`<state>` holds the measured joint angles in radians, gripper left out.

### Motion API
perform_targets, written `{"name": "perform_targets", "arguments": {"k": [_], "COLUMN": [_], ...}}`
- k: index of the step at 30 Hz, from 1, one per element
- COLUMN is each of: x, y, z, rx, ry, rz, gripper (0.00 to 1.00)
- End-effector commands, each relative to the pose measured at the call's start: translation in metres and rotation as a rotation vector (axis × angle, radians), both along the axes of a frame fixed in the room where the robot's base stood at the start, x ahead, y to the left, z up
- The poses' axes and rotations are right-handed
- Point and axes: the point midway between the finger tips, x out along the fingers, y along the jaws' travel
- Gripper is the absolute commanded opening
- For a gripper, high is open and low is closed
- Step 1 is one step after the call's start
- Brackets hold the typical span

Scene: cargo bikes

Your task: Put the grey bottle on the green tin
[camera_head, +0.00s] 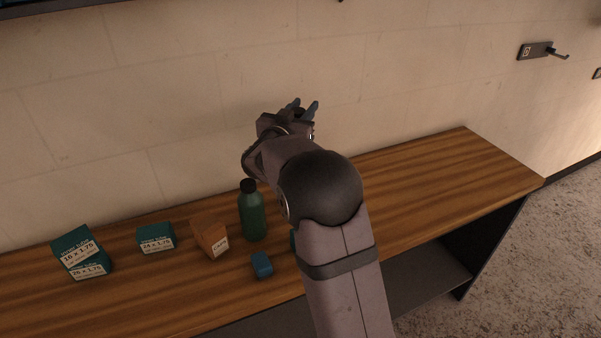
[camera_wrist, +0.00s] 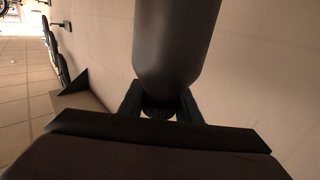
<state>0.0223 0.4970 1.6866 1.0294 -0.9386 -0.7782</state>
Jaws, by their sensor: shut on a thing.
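My gripper (camera_head: 304,106) is raised in front of the wall, above the back of the wooden bench. In the wrist view my gripper (camera_wrist: 160,108) is shut on the dark cap end of the grey bottle (camera_wrist: 176,45). The bottle's smooth grey body runs out of the top of that view. In the head view my own arm hides most or all of the bottle. The green tin is not clearly seen. Only a teal sliver (camera_head: 293,241) shows at my arm's left edge, and I cannot tell whether it is the tin.
The bench's right part is clear. A hook (camera_head: 540,50) is on the wall.

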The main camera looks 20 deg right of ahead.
Motion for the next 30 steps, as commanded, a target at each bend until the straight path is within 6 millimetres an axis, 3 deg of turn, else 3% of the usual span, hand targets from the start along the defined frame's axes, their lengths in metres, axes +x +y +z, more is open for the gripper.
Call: {"name": "perform_targets", "arguments": {"k": [10,20,30], "x": [0.000,0.000,0.000], "y": [-0.001,-0.001,0.000], "z": [-0.045,-0.057,-0.089], "rx": [-0.004,-0.003,-0.003], "ry": [-0.001,-0.004,-0.001], "rz": [-0.001,-0.001,0.000], "gripper": [0.00,0.00,0.00]}}
